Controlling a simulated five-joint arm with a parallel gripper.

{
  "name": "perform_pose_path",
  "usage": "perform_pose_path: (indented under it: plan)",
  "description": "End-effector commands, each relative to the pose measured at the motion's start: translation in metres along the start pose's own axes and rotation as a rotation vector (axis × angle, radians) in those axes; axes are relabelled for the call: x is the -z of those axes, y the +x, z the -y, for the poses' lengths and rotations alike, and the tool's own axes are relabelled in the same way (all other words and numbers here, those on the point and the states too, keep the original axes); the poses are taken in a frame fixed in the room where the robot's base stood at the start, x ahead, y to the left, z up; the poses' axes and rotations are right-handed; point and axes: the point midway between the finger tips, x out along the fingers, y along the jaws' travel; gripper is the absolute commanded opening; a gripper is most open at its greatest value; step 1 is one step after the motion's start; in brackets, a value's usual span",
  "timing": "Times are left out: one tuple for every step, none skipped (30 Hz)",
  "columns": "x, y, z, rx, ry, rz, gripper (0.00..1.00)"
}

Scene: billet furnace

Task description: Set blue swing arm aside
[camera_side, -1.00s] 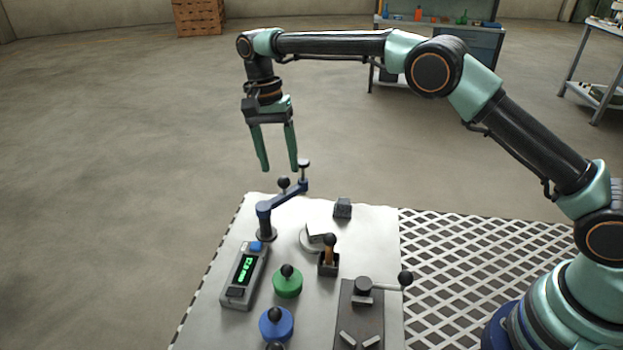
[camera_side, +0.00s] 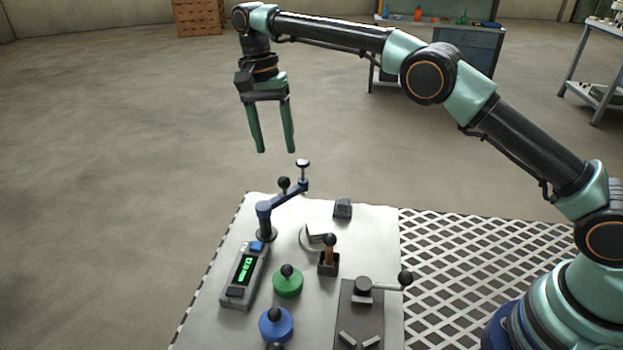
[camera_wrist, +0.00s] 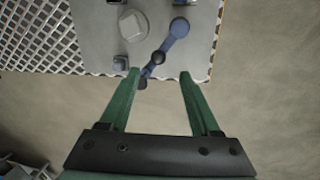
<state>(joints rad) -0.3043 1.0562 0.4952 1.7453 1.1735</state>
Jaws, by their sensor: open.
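The blue swing arm (camera_side: 284,200) stands on a dark post on the white table and reaches toward the table's far edge. A black ball knob (camera_side: 284,183) sits on it, and an upright pin with a pale cap is at its far end. My gripper (camera_side: 276,151) is open and empty, above and a little left of the arm's far end. In the wrist view the blue swing arm (camera_wrist: 166,48) runs diagonally, with its tip end near my left fingertip and partly hidden by it. My fingers (camera_wrist: 159,72) are spread apart.
A pale block on a round disc (camera_side: 316,234), a small dark block (camera_side: 342,208), a wooden-handled tool in a holder (camera_side: 328,262), a green knobbed piece (camera_side: 288,283), a blue one (camera_side: 276,325) and a display box (camera_side: 244,276) stand close by.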

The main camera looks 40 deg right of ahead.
Motion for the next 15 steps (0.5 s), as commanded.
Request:
perform_pose_path:
  plan:
    - [0.000, -0.005, -0.001, 0.015, 0.015, -0.006, 0.64]
    - [0.000, -0.007, -0.002, 0.027, 0.027, -0.011, 0.64]
    - [0.000, -0.011, -0.003, 0.045, 0.046, -0.018, 0.64]
    - [-0.001, -0.014, -0.004, 0.061, 0.063, -0.023, 0.64]
    - [-0.001, -0.017, -0.005, 0.077, 0.079, -0.029, 0.64]
    - [-0.002, -0.020, -0.007, 0.099, 0.104, -0.035, 0.64]
    - [-0.002, -0.022, -0.009, 0.117, 0.121, -0.041, 0.64]
    - [-0.003, -0.025, -0.011, 0.135, 0.140, -0.046, 0.64]
    - [-0.004, -0.028, -0.013, 0.160, 0.164, -0.052, 0.64]
    - [-0.004, -0.029, -0.016, 0.177, 0.181, -0.056, 0.64]
    - [-0.005, -0.031, -0.018, 0.195, 0.200, -0.060, 0.64]
    - [-0.007, -0.033, -0.022, 0.217, 0.222, -0.064, 0.64]
    - [-0.008, -0.034, -0.025, 0.233, 0.238, -0.067, 0.64]
    - [-0.009, -0.034, -0.028, 0.249, 0.254, -0.069, 0.64]
    - [-0.010, -0.035, -0.032, 0.268, 0.272, -0.072, 0.64]
